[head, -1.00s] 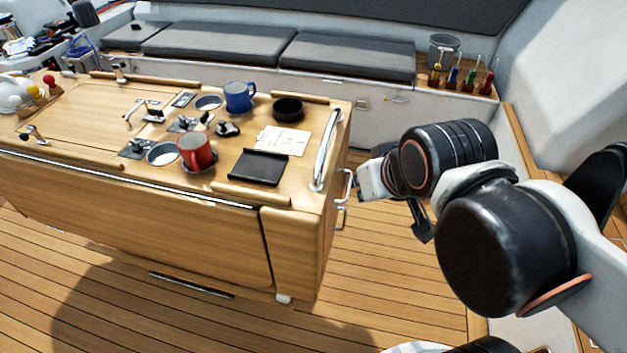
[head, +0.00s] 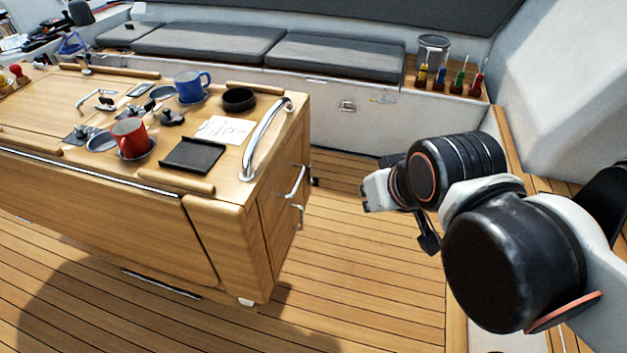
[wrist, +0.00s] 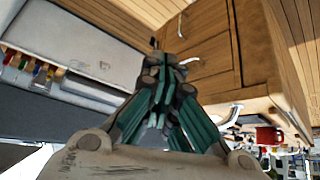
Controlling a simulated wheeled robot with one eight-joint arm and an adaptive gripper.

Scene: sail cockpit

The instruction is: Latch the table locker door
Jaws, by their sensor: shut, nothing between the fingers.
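The wooden cockpit table (head: 225,250) stands at left. Its right end carries the locker door (head: 275,215), with a metal handle (head: 293,182) and a smaller metal fitting (head: 299,214) below it. The door looks about flush with the table end, but I cannot tell whether it is latched. The door also shows in the wrist view (wrist: 210,35), tilted, with a handle (wrist: 190,60) near the fingertips. My gripper (head: 368,192) is to the right of the table end, apart from the door. In the wrist view my gripper (wrist: 172,68) is shut and empty.
A curved grab rail (head: 265,135) rises at the table's right end. A red mug (head: 128,136), blue mug (head: 189,86) and black tray (head: 192,155) are on top. Cushioned benches (head: 335,57) run behind. The plank floor (head: 350,260) right of the table is clear.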

